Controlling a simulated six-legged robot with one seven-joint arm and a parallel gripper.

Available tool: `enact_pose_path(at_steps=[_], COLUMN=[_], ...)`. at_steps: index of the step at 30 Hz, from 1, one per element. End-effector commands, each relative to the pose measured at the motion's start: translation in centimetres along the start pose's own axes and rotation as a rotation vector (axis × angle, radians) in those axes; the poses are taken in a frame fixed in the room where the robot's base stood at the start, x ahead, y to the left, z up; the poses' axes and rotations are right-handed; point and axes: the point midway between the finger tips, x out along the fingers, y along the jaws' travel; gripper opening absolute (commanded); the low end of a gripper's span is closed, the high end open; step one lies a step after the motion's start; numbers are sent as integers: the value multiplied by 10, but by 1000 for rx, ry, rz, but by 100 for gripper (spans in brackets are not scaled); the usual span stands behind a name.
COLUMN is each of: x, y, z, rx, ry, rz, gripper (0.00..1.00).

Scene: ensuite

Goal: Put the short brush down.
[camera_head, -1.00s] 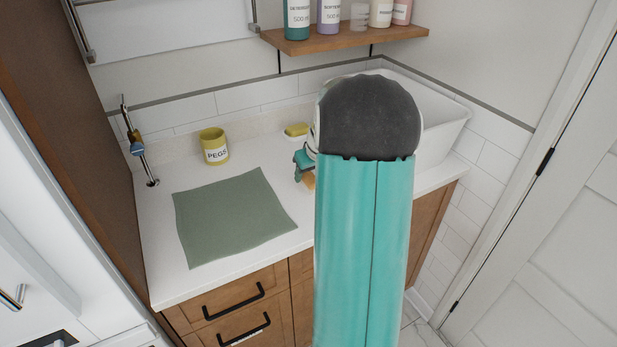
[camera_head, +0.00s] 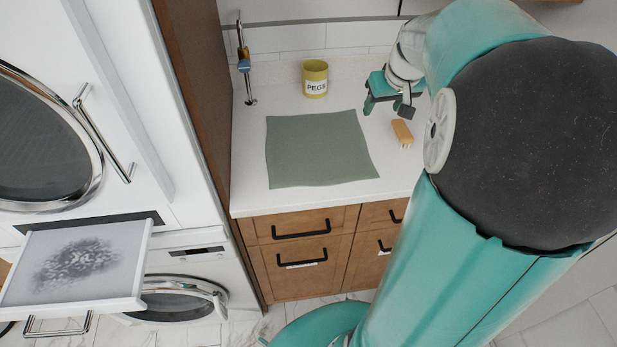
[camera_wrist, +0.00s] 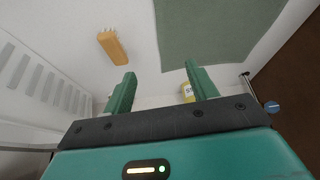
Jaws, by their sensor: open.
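The short brush (camera_head: 401,132) has a tan wooden back and lies on the white countertop, right of the green mat. It also shows in the wrist view (camera_wrist: 112,47), at upper left, with pale bristles at one end or side. My gripper (camera_head: 387,103) is above the counter just behind the brush in the head view. In the wrist view my gripper (camera_wrist: 160,82) has its two green fingers wide apart with nothing between them. The brush is clear of both fingers.
The green mat (camera_head: 318,150) lies flat on the counter (camera_head: 250,190). A yellow PEGS pot (camera_head: 315,78) stands behind it. A tap-like metal post (camera_head: 244,65) is at the back left. A lint tray (camera_head: 75,265) sticks out from the machines at left.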

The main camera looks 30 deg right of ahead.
Motion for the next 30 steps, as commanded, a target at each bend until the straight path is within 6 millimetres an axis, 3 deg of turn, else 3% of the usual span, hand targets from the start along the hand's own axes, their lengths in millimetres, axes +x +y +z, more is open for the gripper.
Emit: enact_pose_path(at_steps=[1, 6, 13, 18, 21, 30], x=[-16, -54, -92, -104, -106, -106], y=[-33, -118, -198, -227, -234, -235], z=[5, 40, 113, 163, 178, 184], rx=[-31, -91, -163, -198, -207, -207], ry=[11, 28, 62, 84, 91, 92], rz=[-6, -29, -68, -98, -108, -110], gripper=[58, 58, 58, 58, 58, 58])
